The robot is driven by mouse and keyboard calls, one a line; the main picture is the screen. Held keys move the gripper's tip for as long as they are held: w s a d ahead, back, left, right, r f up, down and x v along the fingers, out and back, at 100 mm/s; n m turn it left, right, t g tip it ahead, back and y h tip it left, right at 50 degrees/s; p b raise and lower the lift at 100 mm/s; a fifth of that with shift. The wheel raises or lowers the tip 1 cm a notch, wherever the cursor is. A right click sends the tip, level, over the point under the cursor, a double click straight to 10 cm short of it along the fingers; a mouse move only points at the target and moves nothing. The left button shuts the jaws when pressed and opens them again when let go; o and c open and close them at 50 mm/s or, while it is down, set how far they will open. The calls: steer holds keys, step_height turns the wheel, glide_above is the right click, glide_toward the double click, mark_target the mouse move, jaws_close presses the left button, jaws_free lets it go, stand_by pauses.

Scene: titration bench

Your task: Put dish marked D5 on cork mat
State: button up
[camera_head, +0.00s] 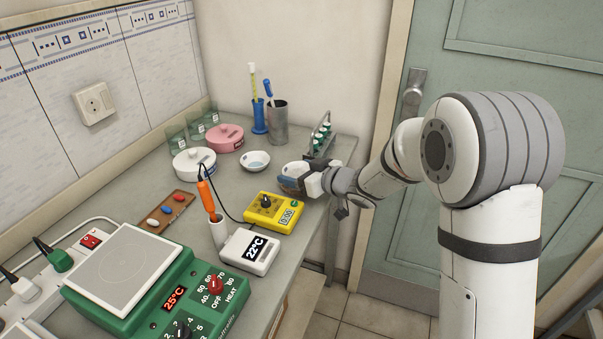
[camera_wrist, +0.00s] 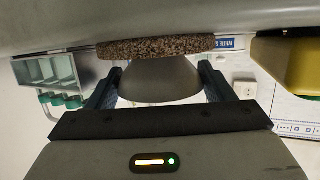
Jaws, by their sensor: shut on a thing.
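My gripper (camera_head: 299,179) is at the right edge of the bench in the head view. In the wrist view, which shows the scene upside down, my gripper (camera_wrist: 159,80) has one finger on each side of a grey-looking dish (camera_wrist: 158,82) and is shut on it. The dish is upright and looks white in the head view (camera_head: 294,168), partly hidden by my gripper. Its mark cannot be read. The speckled brown cork mat (camera_wrist: 155,47) lies on the bench directly under the dish's base, and the two appear to touch. I cannot make out the mat in the head view.
Another white dish (camera_head: 256,160) stands to the left.

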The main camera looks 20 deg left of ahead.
steer(key=shift+f, duration=0.15)
steer(key=o, duration=1.1)
